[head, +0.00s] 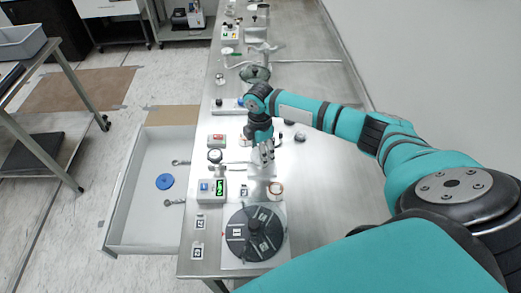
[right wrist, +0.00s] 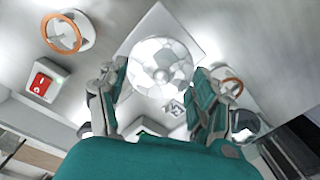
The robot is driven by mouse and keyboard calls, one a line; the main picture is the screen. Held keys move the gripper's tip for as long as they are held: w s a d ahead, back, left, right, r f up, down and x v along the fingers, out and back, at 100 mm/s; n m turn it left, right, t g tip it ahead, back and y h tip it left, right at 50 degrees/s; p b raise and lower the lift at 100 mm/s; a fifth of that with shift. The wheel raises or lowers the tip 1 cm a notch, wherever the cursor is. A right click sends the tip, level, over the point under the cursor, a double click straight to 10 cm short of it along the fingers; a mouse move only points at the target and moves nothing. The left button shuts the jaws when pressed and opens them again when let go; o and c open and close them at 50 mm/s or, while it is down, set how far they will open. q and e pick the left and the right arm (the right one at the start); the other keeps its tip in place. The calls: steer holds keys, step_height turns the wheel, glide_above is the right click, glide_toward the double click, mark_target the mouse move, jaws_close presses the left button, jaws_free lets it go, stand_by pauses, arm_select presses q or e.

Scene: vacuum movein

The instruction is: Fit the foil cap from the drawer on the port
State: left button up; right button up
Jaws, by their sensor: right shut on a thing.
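My right gripper (head: 266,154) points down over a square plate on the bench in the head view. In the right wrist view its two fingers (right wrist: 160,82) are shut on a round, silvery, faceted piece, which looks like the foil cap (right wrist: 162,62). The cap sits in front of the square plate (right wrist: 160,20) and hides its middle, so I cannot tell whether it touches a port there. The drawer (head: 115,225) is pulled open at the left of the bench; no foil cap shows in it. My left gripper is not in view.
The drawer holds a blue disc (head: 165,181) and small metal tools. The bench's right side is clear.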

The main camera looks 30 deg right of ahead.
steer(key=o, duration=0.9)
steer(key=shift+c, duration=0.2)
step_height(320, 180, up, 12)
steer(key=shift+w, duration=0.15)
stand_by(0.4)
